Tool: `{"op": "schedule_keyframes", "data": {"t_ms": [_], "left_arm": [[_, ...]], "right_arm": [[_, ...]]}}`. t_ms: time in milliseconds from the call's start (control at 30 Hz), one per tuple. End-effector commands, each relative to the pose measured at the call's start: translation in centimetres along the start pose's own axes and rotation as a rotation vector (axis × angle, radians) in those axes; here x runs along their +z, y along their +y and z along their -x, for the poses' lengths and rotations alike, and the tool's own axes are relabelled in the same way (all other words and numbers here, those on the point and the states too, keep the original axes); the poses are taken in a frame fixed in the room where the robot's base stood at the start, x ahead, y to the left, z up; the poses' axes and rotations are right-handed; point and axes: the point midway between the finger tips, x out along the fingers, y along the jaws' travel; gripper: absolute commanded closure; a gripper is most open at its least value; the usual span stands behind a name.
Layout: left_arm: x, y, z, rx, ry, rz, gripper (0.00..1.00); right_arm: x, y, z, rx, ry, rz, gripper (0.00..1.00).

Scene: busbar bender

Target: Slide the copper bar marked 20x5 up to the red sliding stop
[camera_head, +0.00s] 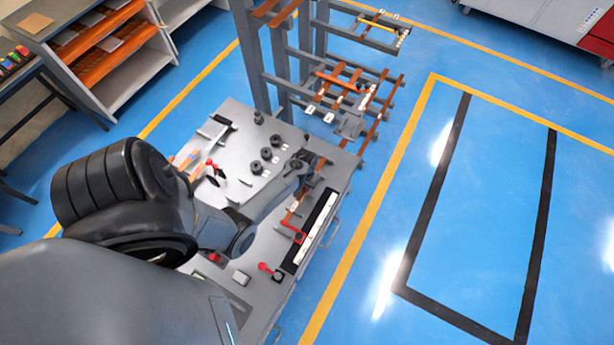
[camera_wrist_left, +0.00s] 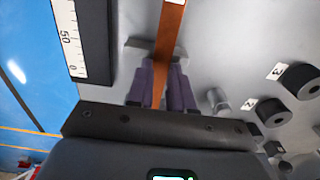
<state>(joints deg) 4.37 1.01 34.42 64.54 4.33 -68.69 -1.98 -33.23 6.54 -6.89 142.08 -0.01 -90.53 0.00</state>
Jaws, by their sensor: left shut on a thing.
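The copper bar (camera_head: 289,216) lies along the bench top beside the white scale, partly hidden by my left arm. It also shows in the left wrist view (camera_wrist_left: 171,32), running up from between the purple fingers; a white label edge shows at its top, but the marking cannot be read. My left gripper (camera_head: 304,166) is shut on the bar, with one finger on each side (camera_wrist_left: 163,85). A red bracket-like part (camera_head: 291,233), which looks like the sliding stop, is by the bar's near end; whether they touch cannot be told. The right gripper is not in view.
The scale (camera_head: 318,226) runs along the bench's right edge. Numbered black round dies (camera_head: 266,153) stand left of the gripper. A red-knobbed part (camera_head: 265,267) is at the near end. A rack (camera_head: 350,85) with copper bars stands behind the bench.

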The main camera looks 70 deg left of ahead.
Motion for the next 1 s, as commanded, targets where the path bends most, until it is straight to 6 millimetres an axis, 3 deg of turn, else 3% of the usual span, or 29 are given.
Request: {"op": "schedule_keyframes", "data": {"t_ms": [33,200,1000], "left_arm": [[0.44,-0.01,-0.22,0.0,-0.01,0.0,0.76],[0.45,-0.13,-0.31,-0.002,-0.009,0.001,0.5],[0.29,-0.69,0.08,-0.008,-0.002,0.007,0.49]], "right_arm": [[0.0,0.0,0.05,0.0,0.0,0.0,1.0],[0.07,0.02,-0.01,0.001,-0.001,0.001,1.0],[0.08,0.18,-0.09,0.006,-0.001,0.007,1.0]]}}
